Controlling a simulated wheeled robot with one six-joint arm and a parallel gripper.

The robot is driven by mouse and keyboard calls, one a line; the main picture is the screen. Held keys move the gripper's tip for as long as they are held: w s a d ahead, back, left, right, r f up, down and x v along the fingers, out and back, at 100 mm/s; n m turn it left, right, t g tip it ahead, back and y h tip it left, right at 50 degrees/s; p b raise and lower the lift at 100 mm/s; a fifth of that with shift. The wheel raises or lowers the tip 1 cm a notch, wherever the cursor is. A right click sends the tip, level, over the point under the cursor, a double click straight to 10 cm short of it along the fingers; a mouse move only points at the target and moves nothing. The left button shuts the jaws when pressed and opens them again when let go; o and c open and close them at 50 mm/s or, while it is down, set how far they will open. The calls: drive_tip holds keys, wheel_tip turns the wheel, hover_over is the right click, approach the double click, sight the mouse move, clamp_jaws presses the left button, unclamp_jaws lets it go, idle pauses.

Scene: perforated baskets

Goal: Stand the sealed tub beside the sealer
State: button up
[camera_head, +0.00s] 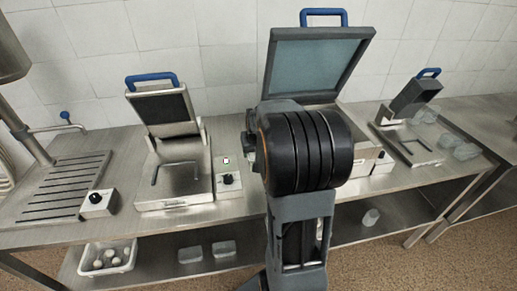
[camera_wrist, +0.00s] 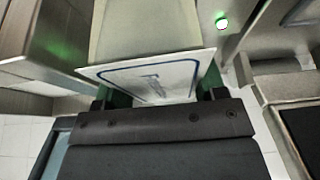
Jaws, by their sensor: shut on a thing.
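The sealed tub shows in the wrist view as a pale body (camera_wrist: 145,30) with a white film lid (camera_wrist: 172,68) that has a blue border and blue print. My gripper (camera_wrist: 162,92) is shut on it, with green finger pads at its two sides. In the head view my arm hides the gripper and the held tub. A large grey machine with a raised lid (camera_head: 315,65) and blue handle stands on the steel counter behind my arm, its lower part partly hidden. A smaller open machine (camera_head: 172,180) is to the left, and another (camera_head: 405,100) to the right. I cannot tell which is the sealer.
Several clear tubs (camera_head: 466,152) stand at the counter's right. A control box with a knob (camera_head: 229,186) sits right of the left machine. A slatted drain area (camera_head: 65,183) is far left. The lower shelf holds a white basket (camera_head: 90,270) and more tubs (camera_head: 224,248).

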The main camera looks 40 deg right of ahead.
drive_tip(key=shift+s+d, duration=0.2)
drive_tip(key=shift+d, duration=0.3)
wheel_tip(320, 180, down, 12)
drive_tip(key=b, duration=0.9)
drive_tip(key=shift+f, duration=0.25)
drive_tip(key=o, duration=1.2)
drive_tip(key=shift+r, duration=0.15)
drive_tip(key=shift+r+p, duration=3.7)
drive_tip(key=shift+r, duration=1.7)
drive_tip(key=shift+a+f, duration=0.1)
